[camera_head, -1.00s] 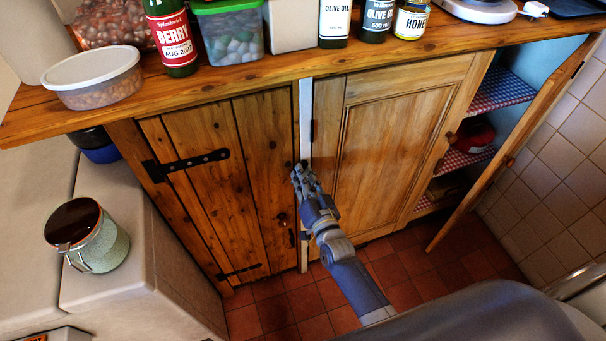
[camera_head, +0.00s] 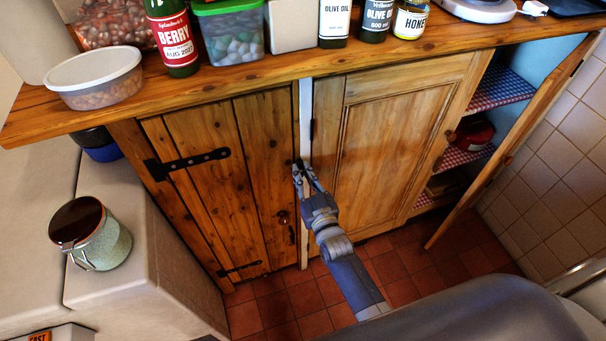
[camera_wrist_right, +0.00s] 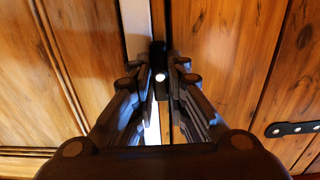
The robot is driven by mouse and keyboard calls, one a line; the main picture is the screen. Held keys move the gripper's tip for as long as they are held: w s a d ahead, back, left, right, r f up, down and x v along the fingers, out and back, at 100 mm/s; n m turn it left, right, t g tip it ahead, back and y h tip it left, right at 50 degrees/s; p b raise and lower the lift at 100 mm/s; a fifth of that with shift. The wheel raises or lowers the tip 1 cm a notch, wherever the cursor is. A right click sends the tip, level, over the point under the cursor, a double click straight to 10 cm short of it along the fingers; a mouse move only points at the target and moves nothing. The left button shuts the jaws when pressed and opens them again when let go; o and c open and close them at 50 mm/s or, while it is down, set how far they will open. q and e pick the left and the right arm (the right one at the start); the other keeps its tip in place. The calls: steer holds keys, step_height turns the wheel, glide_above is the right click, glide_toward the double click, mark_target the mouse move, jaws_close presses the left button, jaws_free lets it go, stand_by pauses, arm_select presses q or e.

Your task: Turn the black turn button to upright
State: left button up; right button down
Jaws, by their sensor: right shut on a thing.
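The black turn button (camera_wrist_right: 158,58) shows in the right wrist view on the pale upright strip between the two cupboard doors, with a bright screw on it. Its long side looks about upright in that picture, though the fingers hide part of it. My right gripper (camera_wrist_right: 158,78) has a finger on each side of it and is shut on it. In the head view the right gripper (camera_head: 306,170) is at the pale strip (camera_head: 305,110), at the edge of the dark plank door (camera_head: 215,190); the button is mostly hidden there. My left gripper is not in view.
A lighter panelled door (camera_head: 385,150) is shut to the right. Further right, a door (camera_head: 515,150) stands open before shelves. Bottles and tubs line the countertop (camera_head: 240,70) above. A lidded jar (camera_head: 105,245) stands on a pale surface at left. The tiled floor (camera_head: 275,310) below is clear.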

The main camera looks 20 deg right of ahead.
steer(key=shift+f, duration=0.1)
steer(key=c, duration=1.6)
jaws_free()
steer(key=s, duration=1.2)
steer(key=shift+d, duration=0.2)
steer(key=s+f+n+g+y, duration=0.1)
steer(key=s+f+g, duration=0.55)
steer(key=f, duration=0.85)
steer(key=s+f+g, duration=0.3)
steer(key=s+f, duration=0.6)
steer(key=f, duration=0.5)
steer(key=s+d+f+g, duration=0.2)
steer(key=s+f, duration=0.2)
steer(key=s, duration=0.3)
steer(key=s+d+f+g+h, duration=0.1)
steer(key=s+d+f+g, duration=0.1)
steer(key=s, duration=0.6)
steer(key=s+d+f+g, duration=0.2)
steer(key=s+f+g, duration=0.1)
steer(key=s+f, duration=0.3)
steer(key=shift+s+f+n+g+h, duration=0.1)
steer(key=shift+s+n+g+h, duration=0.25)
steer(key=shift+s, duration=0.7)
